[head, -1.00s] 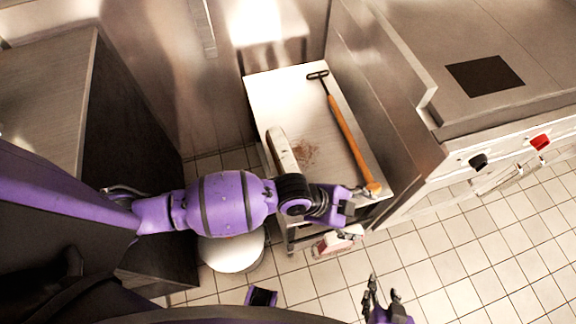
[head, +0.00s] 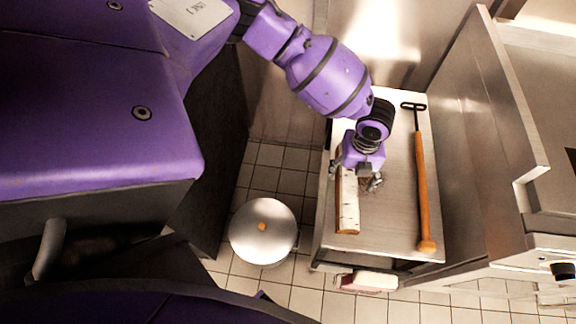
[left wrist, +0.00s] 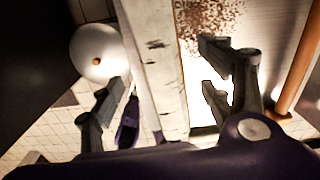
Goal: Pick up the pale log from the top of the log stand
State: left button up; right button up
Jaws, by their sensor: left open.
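The pale log (head: 347,210), whitish with dark bark marks, lies lengthwise along the left side of the stand's top (head: 395,225). My left gripper (head: 355,177) is open over the log's far part, which it hides in the head view. In the left wrist view the log (left wrist: 158,60) runs between the spread fingers of the gripper (left wrist: 160,88), one finger on each side. I cannot tell whether either finger touches it. My right gripper is not in view.
A long-handled tool with an orange shaft (head: 422,190) lies along the stand's right side. A round metal lid (head: 262,232) is on the left. A steel counter (head: 535,120) rises at right. A pinkish-white item (head: 368,281) sits low at the stand's front.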

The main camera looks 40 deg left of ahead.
aim_at(350, 181)
pick_arm(q)
notch_tip(350, 181, down, 6)
jog(key=shift+s+d+r, duration=0.15)
jog(key=shift+r, duration=0.05)
jog(key=shift+c, duration=0.5)
jog(key=c, duration=1.7)
jog(key=shift+r, duration=0.1)
grip_shut()
jog(key=shift+r, duration=0.15)
